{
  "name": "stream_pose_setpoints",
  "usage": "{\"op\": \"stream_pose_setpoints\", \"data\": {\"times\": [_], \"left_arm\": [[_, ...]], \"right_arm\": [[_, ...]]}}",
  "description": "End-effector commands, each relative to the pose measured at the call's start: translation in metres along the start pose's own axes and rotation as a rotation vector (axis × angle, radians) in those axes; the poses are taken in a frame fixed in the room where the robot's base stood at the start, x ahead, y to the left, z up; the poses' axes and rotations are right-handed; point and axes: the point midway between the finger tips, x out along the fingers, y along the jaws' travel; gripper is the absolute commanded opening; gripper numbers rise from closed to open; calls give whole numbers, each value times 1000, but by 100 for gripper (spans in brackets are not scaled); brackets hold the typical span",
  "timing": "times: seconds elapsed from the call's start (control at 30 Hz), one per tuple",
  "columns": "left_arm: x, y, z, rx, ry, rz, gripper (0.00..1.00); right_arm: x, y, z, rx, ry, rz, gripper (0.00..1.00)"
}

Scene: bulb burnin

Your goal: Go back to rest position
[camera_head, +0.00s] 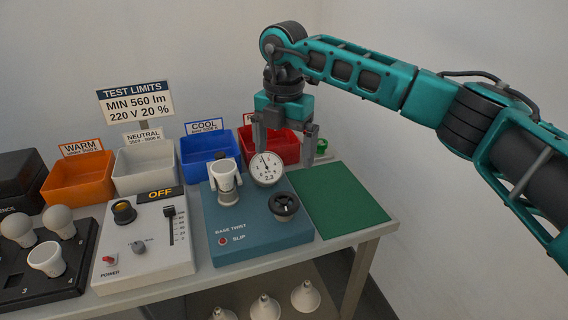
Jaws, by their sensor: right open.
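My right gripper (283,147) hangs from the teal arm coming in from the right, fingers pointing down. Its two grey fingers are apart and hold nothing. In the picture they overlap the red bin (290,150), just above the round dial (267,168) of the blue base-twist tester (258,228). I cannot tell whether a finger touches anything. A white socket-like piece (225,178) stands upright on the tester, left of the dial. My left gripper is not in view.
Orange (78,182), white (143,172) and blue (203,152) bins line the back. A green mat (340,199) lies bare at right. A power box (145,242) and a black bulb rack (70,287) stand left. A limits sign (137,102) rises behind. White bulbs (305,297) lie below.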

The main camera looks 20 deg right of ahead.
Motion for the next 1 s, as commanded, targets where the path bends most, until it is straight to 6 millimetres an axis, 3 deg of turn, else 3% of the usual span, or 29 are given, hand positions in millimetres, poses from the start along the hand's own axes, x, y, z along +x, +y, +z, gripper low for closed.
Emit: {"op": "stream_pose_setpoints", "data": {"times": [0.37,0.5,0.57,0.7,0.77,0.9,1.0], "left_arm": [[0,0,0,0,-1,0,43],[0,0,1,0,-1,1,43],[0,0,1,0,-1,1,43],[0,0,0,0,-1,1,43],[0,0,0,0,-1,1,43],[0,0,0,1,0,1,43],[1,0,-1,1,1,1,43]], "right_arm": [[-5,0,0,-1,1,-1,100],[9,6,-16,-46,58,27,100],[23,14,-36,-97,131,66,100],[60,38,-114,-254,419,256,100],[67,47,-151,-301,557,367,100],[63,62,-218,-323,844,654,100],[51,69,-245,-259,1012,869,100]]}}
